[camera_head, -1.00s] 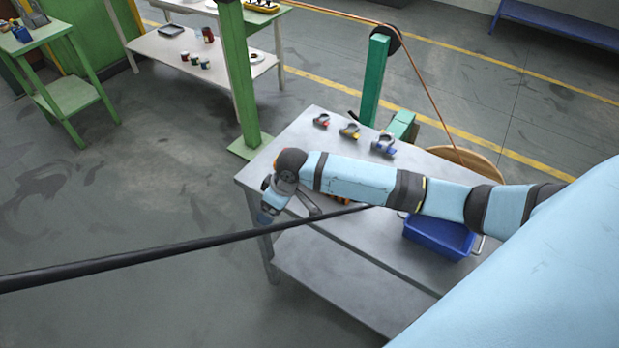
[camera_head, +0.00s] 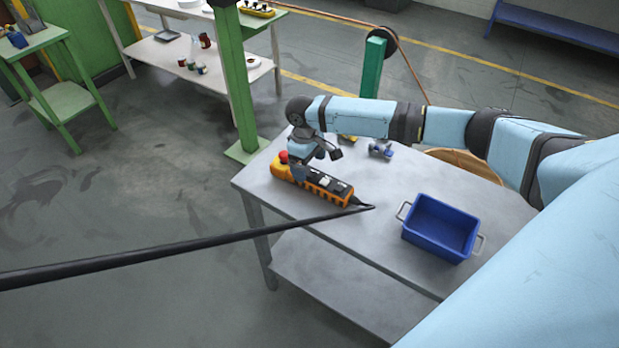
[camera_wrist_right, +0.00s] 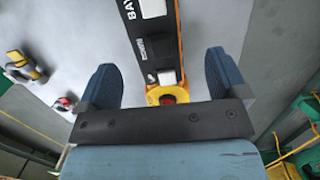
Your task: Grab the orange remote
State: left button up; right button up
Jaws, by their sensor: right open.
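The orange remote (camera_head: 325,186) lies on the grey metal table, with a red button at its left end and a black cable end at its right. My right gripper (camera_head: 303,168) is over the red-button end of the remote and hides part of it. In the right wrist view the gripper (camera_wrist_right: 164,88) is open. The remote (camera_wrist_right: 155,40) shows between its two blue fingers, with a gap on each side. I cannot tell whether the fingers reach down beside it. My left gripper is not in view.
A blue bin (camera_head: 440,228) with handles stands on the table (camera_head: 385,240) to the right of the remote. Small clamp-like parts (camera_head: 380,151) lie at the table's back. A green post (camera_head: 236,80) rises behind the table, and a dark bar (camera_head: 180,246) crosses in front.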

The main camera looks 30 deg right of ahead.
aim_at(311, 172)
jog(key=shift+s+d+f+p, duration=0.1)
jog(key=shift+d+f+p, duration=0.05)
jog(key=shift+f, duration=1.45)
jog(key=shift+s+d+f+p, duration=0.1)
jog(key=shift+d+f+p, duration=0.05)
jog(key=shift+f, duration=1.4)
jog(key=shift+c, duration=0.4)
jog(key=c, duration=1.1)
jog(key=shift+w+r, duration=0.1)
jog(key=shift+c, duration=0.6)
